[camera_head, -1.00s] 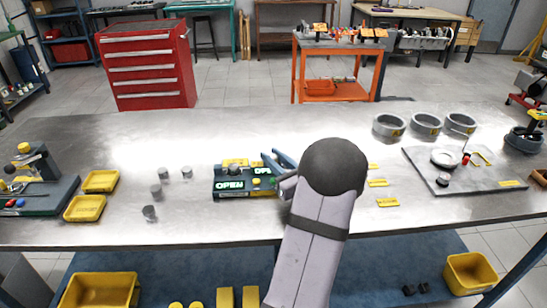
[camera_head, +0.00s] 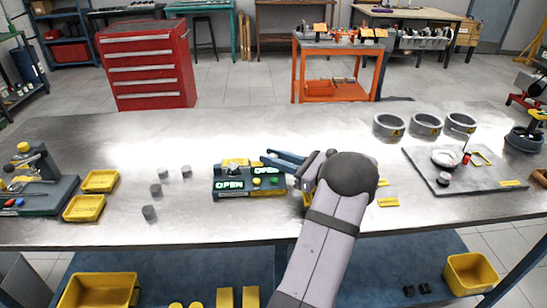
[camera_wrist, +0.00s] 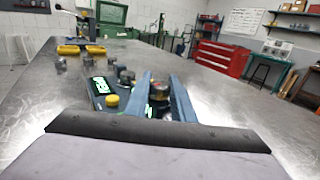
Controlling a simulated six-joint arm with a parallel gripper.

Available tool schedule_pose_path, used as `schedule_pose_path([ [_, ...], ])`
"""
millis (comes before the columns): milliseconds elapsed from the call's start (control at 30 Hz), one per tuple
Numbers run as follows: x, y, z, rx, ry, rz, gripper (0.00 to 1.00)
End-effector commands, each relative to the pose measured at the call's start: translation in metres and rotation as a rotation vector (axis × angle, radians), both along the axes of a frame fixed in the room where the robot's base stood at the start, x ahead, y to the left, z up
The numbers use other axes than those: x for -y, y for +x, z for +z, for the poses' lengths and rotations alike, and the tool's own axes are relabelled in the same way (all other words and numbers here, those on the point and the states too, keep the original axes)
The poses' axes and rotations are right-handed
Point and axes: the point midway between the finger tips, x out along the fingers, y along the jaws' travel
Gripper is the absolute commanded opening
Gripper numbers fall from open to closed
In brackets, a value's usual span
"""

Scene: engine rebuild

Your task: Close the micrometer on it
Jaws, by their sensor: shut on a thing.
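The micrometer (camera_head: 222,195) is a dark green bench unit with lit displays reading OPEN, left of the middle of the bench. It has yellow and green buttons on its front. A small grey piece (camera_head: 233,169) shows on its top; I cannot tell whether it is a loose part. My gripper (camera_head: 272,158) reaches in from the right, with its blue fingers at the unit's back right. The knob is hidden in the head view.
Several grey cylinders (camera_head: 155,190) stand left of the micrometer, near two yellow trays (camera_head: 83,208). Grey rings (camera_head: 426,125) and a grey plate (camera_head: 445,178) with small parts lie to the right. The bench is clear behind the micrometer.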

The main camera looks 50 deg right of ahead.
Motion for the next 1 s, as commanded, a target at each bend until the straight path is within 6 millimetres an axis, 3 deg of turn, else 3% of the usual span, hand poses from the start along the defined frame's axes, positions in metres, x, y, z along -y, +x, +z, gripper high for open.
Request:
schedule_pose_path([
  [500, 0.0004, 0.0002, -0.0004, 0.001, 0.000, 0.308, 0.00],
  [1000, -0.0004, 0.0002, 0.0003, 0.003, 0.001, 0.455, 0.00],
])
